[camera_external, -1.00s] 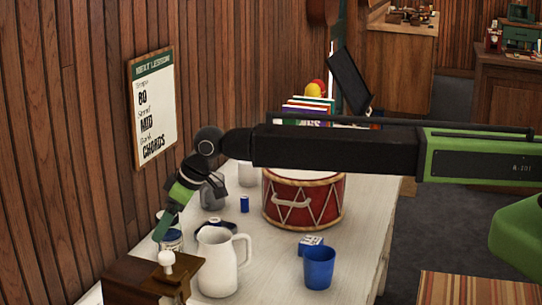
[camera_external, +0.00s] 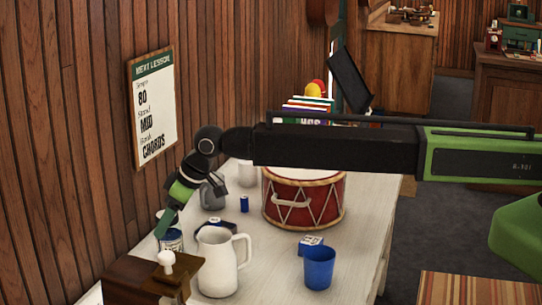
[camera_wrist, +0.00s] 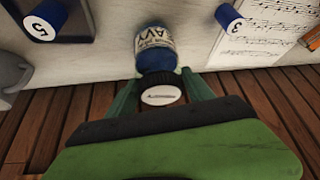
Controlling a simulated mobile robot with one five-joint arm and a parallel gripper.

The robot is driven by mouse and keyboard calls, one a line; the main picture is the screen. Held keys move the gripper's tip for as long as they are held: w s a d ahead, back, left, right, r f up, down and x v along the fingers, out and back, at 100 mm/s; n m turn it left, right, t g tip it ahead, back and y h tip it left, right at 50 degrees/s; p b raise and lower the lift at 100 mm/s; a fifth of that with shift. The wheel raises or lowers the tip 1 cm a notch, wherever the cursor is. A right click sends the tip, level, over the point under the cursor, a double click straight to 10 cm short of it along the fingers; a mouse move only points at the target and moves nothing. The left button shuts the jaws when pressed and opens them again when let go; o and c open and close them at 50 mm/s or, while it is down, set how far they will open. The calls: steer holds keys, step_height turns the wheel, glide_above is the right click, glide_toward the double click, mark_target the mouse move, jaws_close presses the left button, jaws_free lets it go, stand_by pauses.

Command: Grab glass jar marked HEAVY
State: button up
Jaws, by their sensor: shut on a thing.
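The glass jar (camera_wrist: 155,42) has blue contents, a dark lid with a pale top and a label on which the letters "AVY" can be read. My gripper (camera_wrist: 160,88) is shut on it, with one green finger on each side of the lid. In the external view the jar (camera_external: 171,239) is near the wall, behind the white pitcher, and my gripper (camera_external: 166,224) reaches down to it from above. I cannot tell whether the jar's base touches the table.
A white pitcher (camera_external: 218,262) and a wooden box with a white knob (camera_external: 135,278) stand close in front. A blue cup (camera_external: 319,268) and a red drum (camera_external: 303,205) are to the right. Small blue cylinders (camera_wrist: 228,16) (camera_wrist: 45,20) flank the jar. The wood-panelled wall (camera_external: 60,150) is close on the left.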

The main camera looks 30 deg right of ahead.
step_height(320, 180, up, 5)
steer(key=p, duration=0.5)
steer(key=shift+r, duration=0.1)
steer(key=w+d+r+p, duration=0.4)
steer(key=d+r+p, duration=0.1)
steer(key=d, duration=0.5)
steer(key=shift+w+d+r, duration=0.2)
steer(key=shift+d+r, duration=0.15)
steer(key=shift+d, duration=0.05)
